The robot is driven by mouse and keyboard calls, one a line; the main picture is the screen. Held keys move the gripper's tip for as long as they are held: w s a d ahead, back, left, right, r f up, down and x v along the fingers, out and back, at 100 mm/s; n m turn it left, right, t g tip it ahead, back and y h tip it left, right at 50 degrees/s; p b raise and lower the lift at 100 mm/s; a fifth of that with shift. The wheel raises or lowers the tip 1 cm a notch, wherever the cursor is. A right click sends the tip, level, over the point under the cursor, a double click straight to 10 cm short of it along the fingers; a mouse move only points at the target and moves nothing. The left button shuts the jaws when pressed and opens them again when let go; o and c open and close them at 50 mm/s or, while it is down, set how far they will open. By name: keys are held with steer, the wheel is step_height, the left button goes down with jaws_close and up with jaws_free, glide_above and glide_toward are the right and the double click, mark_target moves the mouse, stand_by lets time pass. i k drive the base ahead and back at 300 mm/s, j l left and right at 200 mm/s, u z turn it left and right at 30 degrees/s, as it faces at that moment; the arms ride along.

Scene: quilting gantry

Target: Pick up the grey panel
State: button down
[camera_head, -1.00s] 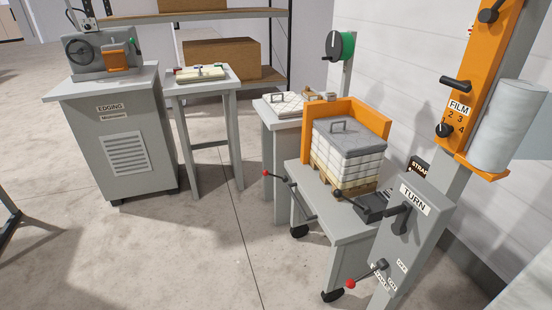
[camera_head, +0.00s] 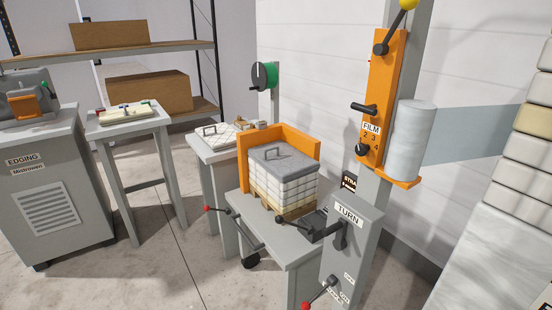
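The grey panel (camera_head: 284,159) lies flat on top of a stack of white quilted blocks (camera_head: 284,185). It has a dark handle on its upper face. The stack sits on a wooden pallet on a grey wheeled cart (camera_head: 270,228), inside an orange corner guard (camera_head: 281,134) that stands behind and left of it. A second panel, pale and quilted with a handle (camera_head: 215,138), lies on the table behind. My gripper does not show in this view.
The film post with its orange plate (camera_head: 383,90) and film roll (camera_head: 409,140) stands right of the cart. The TURN box (camera_head: 350,240) and red-knobbed levers stick out near the cart. The edging cabinet (camera_head: 45,190) is at left. Floor (camera_head: 150,270) is clear at front left.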

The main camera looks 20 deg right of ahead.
mark_target(285, 163)
steer(key=i+j+z, duration=0.1)
steer(key=i+j, duration=0.3)
steer(key=i+j+z, duration=0.15)
steer(key=i+j, duration=0.25)
steer(key=i+j+z, duration=0.1)
steer(key=i+j, duration=0.4)
steer(key=i+j+z, duration=0.1)
steer(key=i+j, duration=0.3)
steer(key=i+j+z, duration=0.15)
steer(key=i+j, duration=0.2)
steer(key=j, duration=0.3)
